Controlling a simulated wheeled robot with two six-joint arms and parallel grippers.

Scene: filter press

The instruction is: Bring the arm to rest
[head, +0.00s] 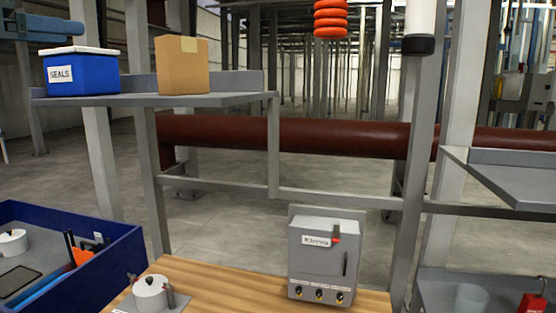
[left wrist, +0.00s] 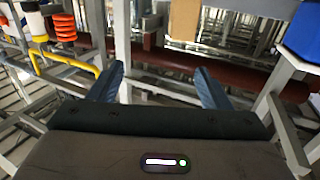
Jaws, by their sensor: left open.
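My left gripper (left wrist: 159,68) shows in the left wrist view, its two blue-grey fingers spread apart. Nothing is held between them, and they point out over the hall with a dark red pipe (left wrist: 150,55) beyond. I cannot make out the left gripper in the head view. My right gripper is in neither view.
In the head view a wooden bench (head: 215,285) carries a grey control box (head: 322,262) and a white lidded pot (head: 150,291). A blue bin (head: 125,258) stands left. A shelf (head: 225,100) holds a blue SEALS box (head: 98,75) and a carton (head: 182,66). Orange rings (head: 331,18) hang above.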

